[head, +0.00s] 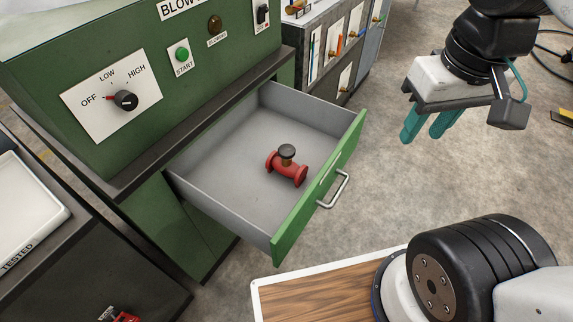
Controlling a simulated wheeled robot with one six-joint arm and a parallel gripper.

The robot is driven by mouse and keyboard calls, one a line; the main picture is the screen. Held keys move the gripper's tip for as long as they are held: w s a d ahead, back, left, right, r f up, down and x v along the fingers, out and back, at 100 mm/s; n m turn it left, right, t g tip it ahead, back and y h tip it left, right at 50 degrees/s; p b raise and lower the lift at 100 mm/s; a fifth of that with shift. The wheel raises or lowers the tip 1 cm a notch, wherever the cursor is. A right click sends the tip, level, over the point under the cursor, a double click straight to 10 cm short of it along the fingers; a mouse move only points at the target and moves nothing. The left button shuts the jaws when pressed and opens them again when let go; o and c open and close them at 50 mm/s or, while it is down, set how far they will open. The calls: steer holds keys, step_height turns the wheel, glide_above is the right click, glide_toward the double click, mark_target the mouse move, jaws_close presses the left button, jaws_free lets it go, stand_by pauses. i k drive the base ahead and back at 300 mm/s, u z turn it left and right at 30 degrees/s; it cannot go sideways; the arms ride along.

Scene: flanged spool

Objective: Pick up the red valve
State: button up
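The red valve (287,170) lies in an open drawer (220,128) of the green cabinet. It has a flange at each end and a dark round cap on a short brass-coloured stem. It sits near the middle of the drawer floor, towards the front panel. My gripper (427,127) is at the upper right, above the concrete floor and outside the drawer, to the right of the valve. Its two teal fingers point down with a gap between them, and nothing shows between them.
The drawer's green front (318,188) has a metal handle (336,190). The control panel (112,98) rises behind the drawer. A white tray (30,212) marked TESTED is at left. Another red part (122,316) shows at the bottom edge. Open floor lies right of the drawer.

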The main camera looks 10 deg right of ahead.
mark_target(281, 160)
steer(key=u, duration=2.95)
steer(key=k, duration=0.85)
steer(key=z, duration=1.5)
